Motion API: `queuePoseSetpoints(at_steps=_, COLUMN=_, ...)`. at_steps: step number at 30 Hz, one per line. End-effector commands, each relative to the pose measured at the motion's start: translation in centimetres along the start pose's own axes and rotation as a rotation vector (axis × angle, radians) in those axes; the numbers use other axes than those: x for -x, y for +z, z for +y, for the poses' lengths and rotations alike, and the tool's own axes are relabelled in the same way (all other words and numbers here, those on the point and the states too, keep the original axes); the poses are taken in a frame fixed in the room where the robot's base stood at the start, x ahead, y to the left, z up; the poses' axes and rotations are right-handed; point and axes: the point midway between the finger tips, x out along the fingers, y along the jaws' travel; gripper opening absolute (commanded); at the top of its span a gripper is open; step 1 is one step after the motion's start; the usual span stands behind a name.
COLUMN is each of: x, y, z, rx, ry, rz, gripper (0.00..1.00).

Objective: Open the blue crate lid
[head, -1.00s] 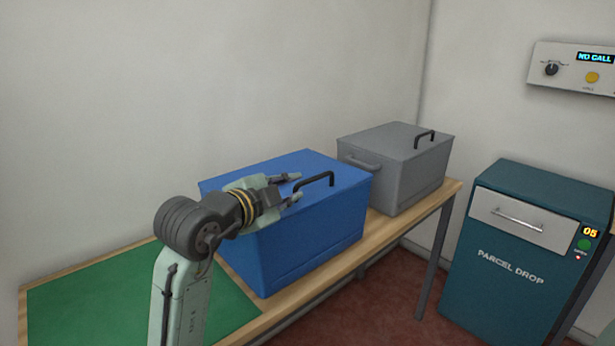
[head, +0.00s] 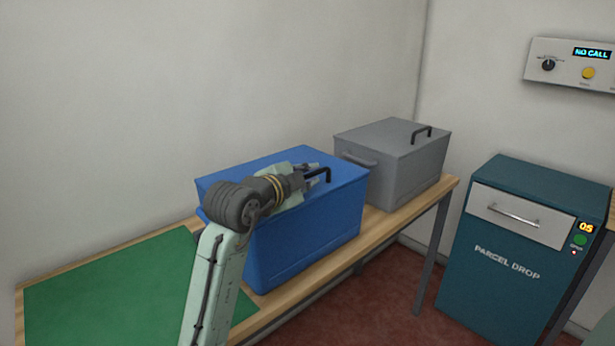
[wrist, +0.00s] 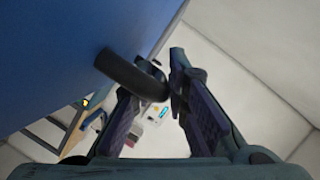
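The blue crate (head: 310,235) stands on the wooden table with its blue lid (head: 235,176) lying flat and closed. A black bar handle (head: 328,174) sits at the lid's right front edge. My gripper (head: 318,172) is over the lid, its fingertips at the handle and partly covering it. In the wrist view the handle (wrist: 128,74) juts from the blue lid (wrist: 75,50) across the tip of the left finger. The fingers of my gripper (wrist: 163,62) are apart, so it is open. Whether a finger touches the handle I cannot tell.
A grey crate (head: 405,170) stands behind and right of the blue one. A green mat (head: 110,290) covers the table's left part. A teal parcel drop box (head: 510,265) stands at the right, below a wall panel (head: 570,65) reading "NO CALL".

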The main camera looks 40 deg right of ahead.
Motion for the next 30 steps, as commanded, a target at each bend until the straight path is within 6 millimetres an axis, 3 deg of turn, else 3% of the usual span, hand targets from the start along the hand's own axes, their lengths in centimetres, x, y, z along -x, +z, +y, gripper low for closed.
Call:
queuePoseSetpoints(at_steps=6, x=0.03, y=0.00, z=-0.01, rx=0.000, ry=0.000, rz=0.000, gripper=0.00)
queuePoseSetpoints(at_steps=30, x=0.16, y=-0.26, z=-0.64, rx=0.017, ry=0.006, rz=0.000, gripper=0.00)
